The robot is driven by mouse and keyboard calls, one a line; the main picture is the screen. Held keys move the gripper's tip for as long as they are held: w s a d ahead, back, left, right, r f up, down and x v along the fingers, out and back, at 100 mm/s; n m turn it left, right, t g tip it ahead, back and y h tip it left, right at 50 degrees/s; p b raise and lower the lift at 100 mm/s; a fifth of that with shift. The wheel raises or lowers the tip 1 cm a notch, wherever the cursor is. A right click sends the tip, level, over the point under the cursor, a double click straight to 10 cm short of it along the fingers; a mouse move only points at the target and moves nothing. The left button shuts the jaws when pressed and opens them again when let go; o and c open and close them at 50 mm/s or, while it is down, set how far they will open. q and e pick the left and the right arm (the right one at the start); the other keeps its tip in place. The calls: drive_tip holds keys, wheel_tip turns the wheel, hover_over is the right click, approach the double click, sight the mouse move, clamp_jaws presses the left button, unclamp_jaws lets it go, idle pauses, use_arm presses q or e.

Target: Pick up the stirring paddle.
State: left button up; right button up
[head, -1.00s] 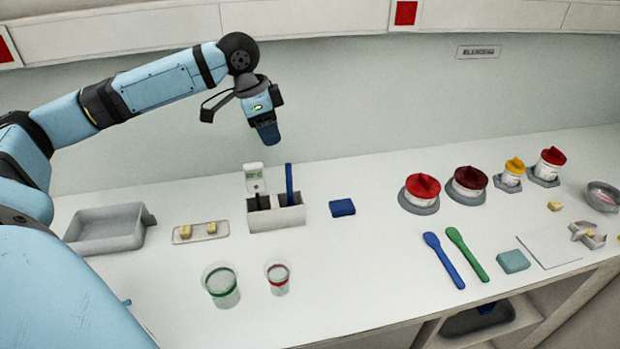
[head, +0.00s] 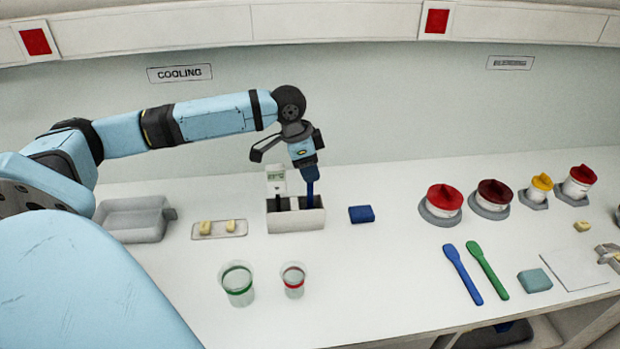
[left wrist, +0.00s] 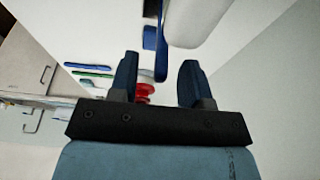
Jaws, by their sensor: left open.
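The likely stirring paddle is a blue upright stick (head: 310,195) standing in the right part of a grey-white holder (head: 297,221). Its lower end is hidden inside the holder. My left gripper (head: 311,175) points down right above and around the top of this stick. In the left wrist view my left gripper (left wrist: 158,75) has its two fingers apart, with the blue stick (left wrist: 161,60) showing between them. I cannot tell whether either finger touches it. My right gripper is not in view.
A white thermometer-like device (head: 277,182) stands close beside the stick in the same holder. A blue block (head: 361,214) lies to the right. Two beakers, green-ringed (head: 238,285) and red-ringed (head: 293,281), stand in front. Blue (head: 462,273) and green (head: 487,270) spatulas lie farther right.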

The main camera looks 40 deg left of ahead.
sight(310, 186)
use_arm(q)
drive_tip(key=x, duration=0.2)
drive_tip(key=shift+w+f, duration=0.15)
drive_tip(key=shift+f, duration=0.2)
drive_tip(key=shift+d, duration=0.1)
clamp_jaws()
drive_tip(key=shift+r, duration=0.1)
